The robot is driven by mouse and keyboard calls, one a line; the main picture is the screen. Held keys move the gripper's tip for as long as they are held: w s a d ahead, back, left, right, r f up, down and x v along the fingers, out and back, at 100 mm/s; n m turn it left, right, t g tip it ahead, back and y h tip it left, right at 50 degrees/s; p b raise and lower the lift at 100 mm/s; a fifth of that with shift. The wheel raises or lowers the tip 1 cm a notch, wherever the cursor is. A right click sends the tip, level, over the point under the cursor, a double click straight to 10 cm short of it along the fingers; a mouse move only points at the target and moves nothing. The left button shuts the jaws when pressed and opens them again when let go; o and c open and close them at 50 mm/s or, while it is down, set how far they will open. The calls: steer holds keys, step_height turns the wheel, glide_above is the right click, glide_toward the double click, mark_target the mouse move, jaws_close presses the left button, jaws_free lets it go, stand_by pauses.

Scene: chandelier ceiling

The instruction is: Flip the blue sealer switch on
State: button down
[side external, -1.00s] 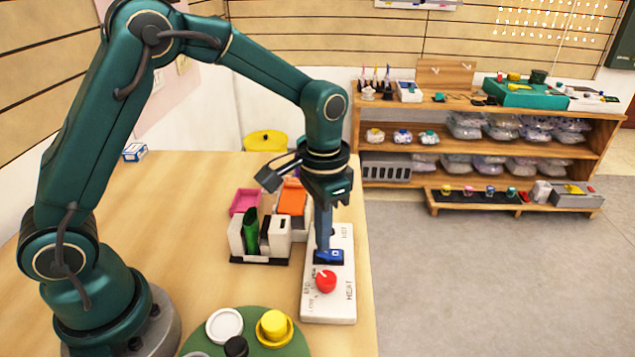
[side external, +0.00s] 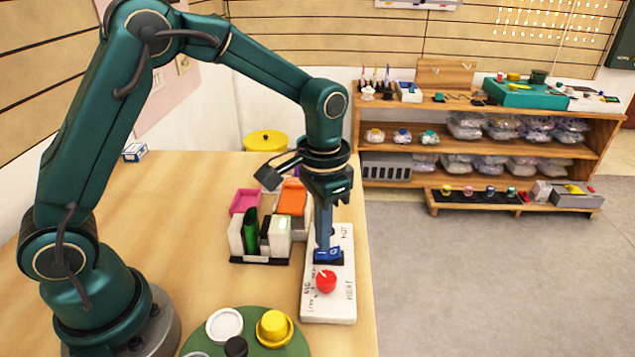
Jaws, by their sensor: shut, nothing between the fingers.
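The blue sealer switch (side external: 333,254) sits in a dark frame on a white panel (side external: 315,308) at the right edge of the wooden table. My gripper (side external: 323,245) is shut and empty. It points straight down, with its tips at the left part of the blue switch, seemingly touching it. The tips hide part of the switch, and I cannot tell for sure which way it is tilted. A red knob (side external: 326,281) stands on the same panel, just in front of the switch.
Left of the panel stands an organizer (side external: 262,258) with green, black and white items and pink and orange trays. A green round mat (side external: 262,349) with a yellow pot (side external: 274,327) and a white dish (side external: 224,325) lies at the front. The table's left middle is clear.

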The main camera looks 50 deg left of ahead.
steer(key=shift+r, duration=2.9)
